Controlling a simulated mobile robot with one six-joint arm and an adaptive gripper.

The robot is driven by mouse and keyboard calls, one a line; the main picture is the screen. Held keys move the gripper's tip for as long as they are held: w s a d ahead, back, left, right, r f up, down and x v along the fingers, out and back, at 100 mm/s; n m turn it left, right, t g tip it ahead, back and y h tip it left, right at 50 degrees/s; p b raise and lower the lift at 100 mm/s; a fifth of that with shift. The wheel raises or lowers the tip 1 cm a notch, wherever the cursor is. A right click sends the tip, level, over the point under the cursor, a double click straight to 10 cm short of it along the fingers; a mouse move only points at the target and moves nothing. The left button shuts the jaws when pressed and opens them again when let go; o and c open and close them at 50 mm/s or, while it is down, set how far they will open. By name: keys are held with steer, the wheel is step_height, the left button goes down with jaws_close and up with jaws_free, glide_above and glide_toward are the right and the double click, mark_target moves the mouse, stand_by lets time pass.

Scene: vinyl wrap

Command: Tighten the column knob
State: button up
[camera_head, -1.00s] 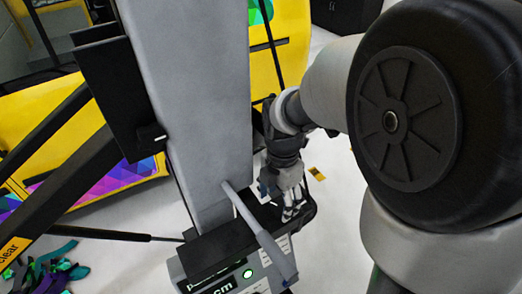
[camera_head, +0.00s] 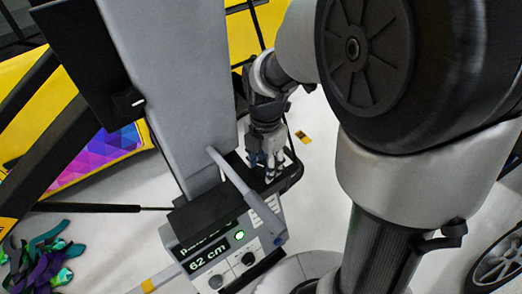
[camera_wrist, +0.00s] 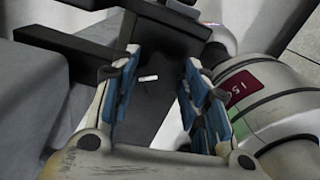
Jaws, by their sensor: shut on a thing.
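The column (camera_head: 178,80) is a tall grey post standing on a machine with a control panel (camera_head: 212,255). My gripper (camera_head: 271,172) is low on the right side of the column, beside the dark ledge at its foot. In the wrist view my gripper's blue-padded fingers (camera_wrist: 162,68) are on either side of the dark column knob (camera_wrist: 148,92), which has a short white mark. The gripper is shut on this knob. In the head view the gripper and arm hide the knob.
A grey lever (camera_head: 232,178) slants in front of the column, close to my gripper. A black carriage (camera_head: 85,60) is on the column's left. Vinyl scraps (camera_head: 42,252) lie on the floor, and a wheel (camera_head: 497,262) is at lower right.

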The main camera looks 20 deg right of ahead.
steer(key=shift+c, duration=1)
steer(key=shift+m, duration=0.4)
steer(key=m+p, duration=0.1)
steer(key=m, duration=0.3)
steer(key=shift+r+m+p, duration=0.1)
steer(key=shift+m+p, duration=0.2)
steer(key=shift+p, duration=0.1)
steer(key=m+p, duration=0.1)
steer(key=m, duration=0.5)
steer(key=m+p, duration=0.1)
steer(key=m, duration=0.5)
steer(key=shift+m+p, duration=0.3)
steer(key=shift+p, duration=0.05)
steer(key=m, duration=0.5)
steer(key=shift+m+p, duration=0.4)
steer(key=shift+m, duration=0.3)
